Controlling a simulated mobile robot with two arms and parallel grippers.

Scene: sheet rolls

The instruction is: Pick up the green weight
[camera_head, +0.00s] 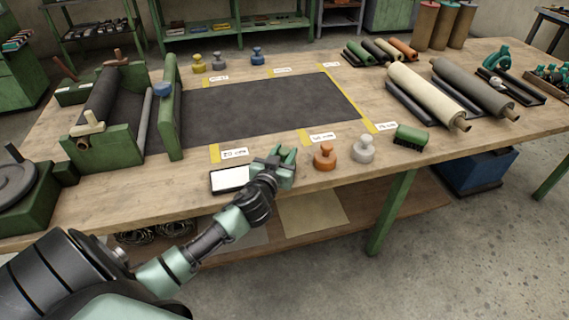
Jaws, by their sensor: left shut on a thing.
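My left gripper (277,166) is at the front edge of the table, its arm coming in from the lower left. Its jaws are shut on the green weight (283,158), which is mostly hidden by the fingers and close to them in colour. I cannot tell whether the weight touches the table. An orange weight (325,157) and a white weight (363,150) stand upright just to the right, apart from the gripper. My right gripper is not in view.
A tablet with a white screen (230,178) lies just left of the gripper. A dark sheet (265,108) with yellow tapes and labels lies behind. A green-handled brush (411,137) is to the right. A roller press (110,115) stands left. Cream and grey rolls (425,92) lie right.

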